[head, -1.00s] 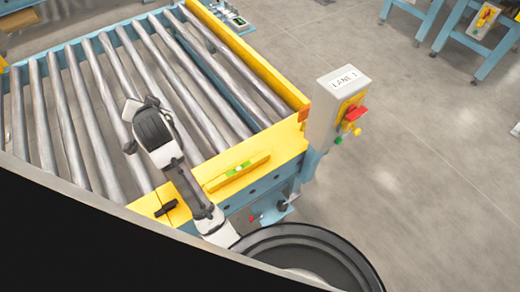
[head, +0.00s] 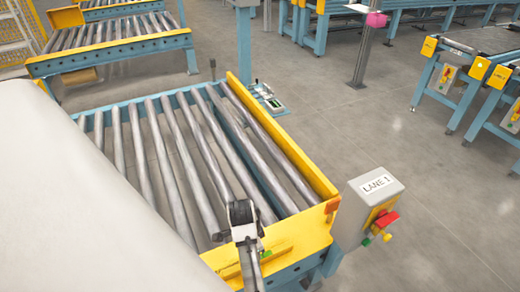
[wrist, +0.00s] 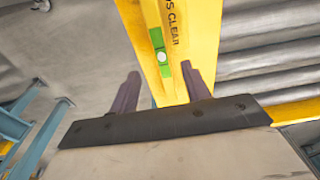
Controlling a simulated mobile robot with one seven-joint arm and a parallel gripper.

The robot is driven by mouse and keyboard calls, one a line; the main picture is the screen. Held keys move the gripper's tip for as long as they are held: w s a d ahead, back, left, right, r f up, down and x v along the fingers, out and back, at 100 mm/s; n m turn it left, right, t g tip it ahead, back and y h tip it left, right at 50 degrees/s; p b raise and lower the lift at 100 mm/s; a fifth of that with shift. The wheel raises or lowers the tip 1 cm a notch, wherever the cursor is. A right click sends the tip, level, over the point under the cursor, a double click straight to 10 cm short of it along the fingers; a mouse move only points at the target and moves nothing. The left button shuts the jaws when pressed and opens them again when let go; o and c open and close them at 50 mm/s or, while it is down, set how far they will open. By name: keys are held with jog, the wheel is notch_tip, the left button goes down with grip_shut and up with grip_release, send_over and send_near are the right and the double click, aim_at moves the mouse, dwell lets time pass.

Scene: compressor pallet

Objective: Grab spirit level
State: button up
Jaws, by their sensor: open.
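The spirit level (wrist: 161,56) is a slim yellow bar with a green vial section and a pale round centre. In the wrist view it lies along the yellow end rail (wrist: 197,45), beside black lettering ending in "CLEAR". My gripper (wrist: 161,88) is open and empty, its two dark fingers spread. The level runs up the picture between and beyond the fingertips; I cannot tell the height gap.
Steel rollers (head: 185,150) fill the conveyor behind the rail. A grey "LANE 1" control box (head: 368,205) with a red button stands at the rail's right end. A small device (head: 268,98) sits by the far right corner. Open floor (head: 430,190) lies to the right.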

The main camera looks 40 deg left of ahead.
jog(key=f, duration=0.4)
jog(key=shift+w+d+f, duration=0.1)
jog(key=shift+w+f, duration=0.2)
jog(key=shift+f, duration=0.1)
jog(key=shift+w+d+f+p, duration=0.1)
jog(key=shift+w+f+p, duration=0.15)
jog(key=shift+f, duration=0.65)
jog(key=shift+w+d+f+p, duration=0.1)
jog(key=shift+w+f+p, duration=0.15)
jog(key=shift+f, duration=0.6)
jog(key=shift+w+d+f+p, duration=0.1)
jog(key=shift+w+f+p, duration=0.15)
jog(key=shift+f, duration=0.65)
grip_shut()
